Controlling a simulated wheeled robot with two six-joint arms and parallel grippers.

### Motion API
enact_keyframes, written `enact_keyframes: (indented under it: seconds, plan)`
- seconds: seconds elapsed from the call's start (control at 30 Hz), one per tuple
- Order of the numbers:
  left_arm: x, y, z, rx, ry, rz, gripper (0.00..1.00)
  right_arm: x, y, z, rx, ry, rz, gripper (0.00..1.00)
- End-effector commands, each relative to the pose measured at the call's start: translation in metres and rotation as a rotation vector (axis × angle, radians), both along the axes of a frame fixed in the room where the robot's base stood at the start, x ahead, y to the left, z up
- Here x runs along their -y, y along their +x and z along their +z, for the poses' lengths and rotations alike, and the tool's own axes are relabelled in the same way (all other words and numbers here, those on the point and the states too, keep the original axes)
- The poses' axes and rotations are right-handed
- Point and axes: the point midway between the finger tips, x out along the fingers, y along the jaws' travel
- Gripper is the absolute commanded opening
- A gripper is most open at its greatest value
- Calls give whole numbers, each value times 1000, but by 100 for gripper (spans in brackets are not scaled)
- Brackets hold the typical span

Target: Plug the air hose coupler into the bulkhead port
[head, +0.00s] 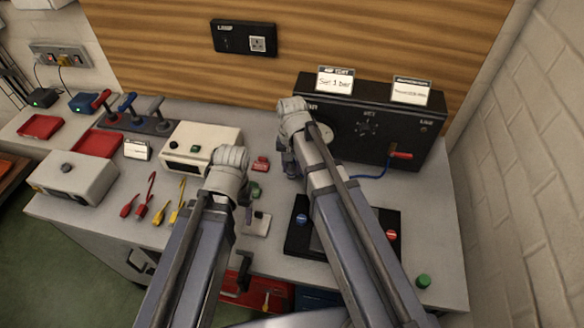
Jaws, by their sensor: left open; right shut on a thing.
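A black panel box (345,103) stands at the back right with a round dial (325,132), a knob (367,125) and a red-handled part (401,155). A blue hose (375,176) runs from below that part and passes behind my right arm. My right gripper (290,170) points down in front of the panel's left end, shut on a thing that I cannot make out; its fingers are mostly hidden. My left gripper (248,215) is open over the bench, near a small light block. I cannot clearly tell the coupler or the bulkhead port.
A black tray (300,240) lies below my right arm. A cream box (200,150), several red and yellow tools (160,213), red trays (95,142) and a green cap (423,281) are on the bench (440,230). A brick wall (530,180) bounds the right.

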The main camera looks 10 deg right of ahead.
Motion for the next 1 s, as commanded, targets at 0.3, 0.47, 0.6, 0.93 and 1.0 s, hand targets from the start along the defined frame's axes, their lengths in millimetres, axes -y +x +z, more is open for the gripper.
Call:
enact_keyframes:
  seconds: [0.3,0.47,0.6,0.93,1.0]
  plan:
    - [0,0,0,0,0,0,68,0,0,0,0,0,0,0]
    - [0,0,0,0,0,0,68,0,0,0,0,0,0,0]
    - [0,0,0,0,0,0,68,0,0,0,0,0,0,0]
    - [0,0,3,0,0,0,68,0,0,3,0,0,0,0]
    - [0,0,5,0,0,0,68,0,0,5,0,0,0,0]
